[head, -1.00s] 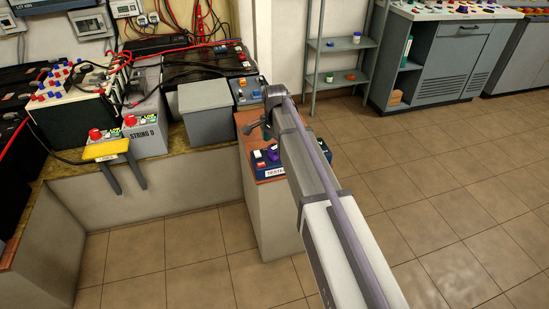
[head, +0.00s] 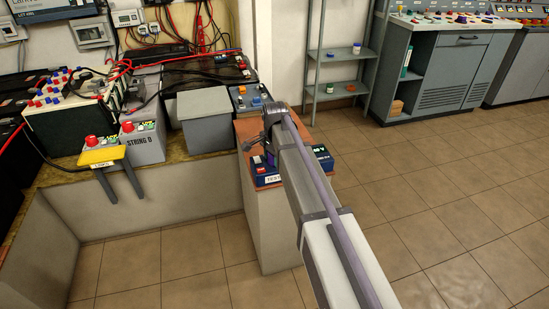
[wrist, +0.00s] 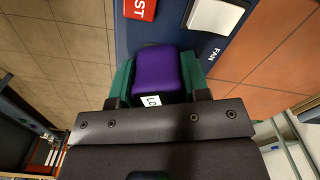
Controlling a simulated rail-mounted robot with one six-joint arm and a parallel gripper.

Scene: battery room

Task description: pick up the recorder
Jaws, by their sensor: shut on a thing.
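The recorder appears to be the small purple block (wrist: 155,72) with a white label reading "LO", partly hidden, in the wrist view. My gripper (wrist: 160,82) is shut on it, with a green pad on each side. The block shows over the blue tester box (wrist: 170,32); whether it touches the box I cannot tell. In the head view my gripper (head: 265,152) is low over the blue tester box (head: 322,160) on the pedestal, and my arm hides most of the block.
The box carries a red button (wrist: 140,8) and a white switch (wrist: 214,16) by "FAN". The pedestal (head: 262,222) stands beside the battery bench, with a grey box (head: 206,130) and a yellow-handled tool (head: 103,156) to the left. Open tiled floor lies to the right.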

